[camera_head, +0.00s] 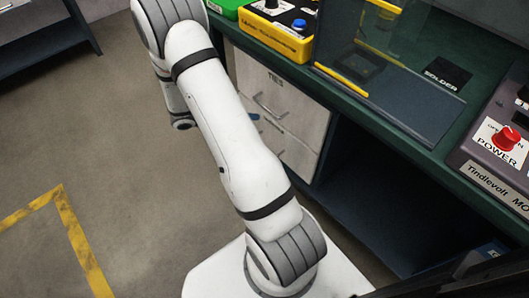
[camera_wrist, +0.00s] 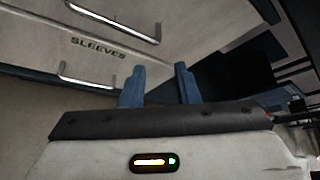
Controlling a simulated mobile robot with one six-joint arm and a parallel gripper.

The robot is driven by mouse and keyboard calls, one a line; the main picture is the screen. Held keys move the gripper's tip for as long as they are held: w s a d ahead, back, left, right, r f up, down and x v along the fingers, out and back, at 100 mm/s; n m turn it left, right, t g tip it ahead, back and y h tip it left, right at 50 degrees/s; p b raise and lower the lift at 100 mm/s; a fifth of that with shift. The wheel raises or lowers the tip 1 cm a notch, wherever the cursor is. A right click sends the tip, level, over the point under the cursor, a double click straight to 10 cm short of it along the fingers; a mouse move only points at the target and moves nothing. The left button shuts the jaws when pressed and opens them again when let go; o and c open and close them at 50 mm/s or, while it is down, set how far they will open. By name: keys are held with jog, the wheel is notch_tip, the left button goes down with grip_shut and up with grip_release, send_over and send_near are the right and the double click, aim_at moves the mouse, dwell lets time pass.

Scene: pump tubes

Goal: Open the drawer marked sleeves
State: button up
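The drawer marked SLEEVES (camera_wrist: 30,50) is a pale front with dark lettering in the wrist view. Its metal bar handle (camera_wrist: 88,82) sits below the label, left of my gripper. The drawer looks shut. My gripper (camera_wrist: 160,84) has two blue fingers standing apart with nothing between them. The fingers are to the right of the handle and not around it. In the head view my white arm hides most of the gripper and part of the drawer fronts; the SLEEVES label cannot be read there.
The drawer marked TIES (camera_head: 290,96) is above, in the cabinet under the green bench. Its handle (camera_wrist: 118,24) shows in the wrist view. An open dark space lies right of the drawers. A power unit (camera_head: 500,150) stands on the bench. The floor (camera_head: 110,130) at left is clear.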

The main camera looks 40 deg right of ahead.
jog(key=w+d+f+n+t+h+b, duration=0.15)
jog(key=f+n+b, duration=0.4)
jog(key=f, duration=0.85)
jog(key=w+d+f+n+t+h+b, duration=0.1)
jog(key=w+f+n+t+h+b, duration=0.15)
jog(key=f+n, duration=0.8)
jog(key=d+f+m, duration=0.1)
jog(key=d, duration=0.1)
jog(key=d+f+m+b, duration=0.1)
jog(key=d, duration=0.2)
jog(key=d+f+b, duration=0.1)
jog(key=d+f, duration=0.1)
jog(key=shift+d+m+t+y, duration=0.4)
grip_shut()
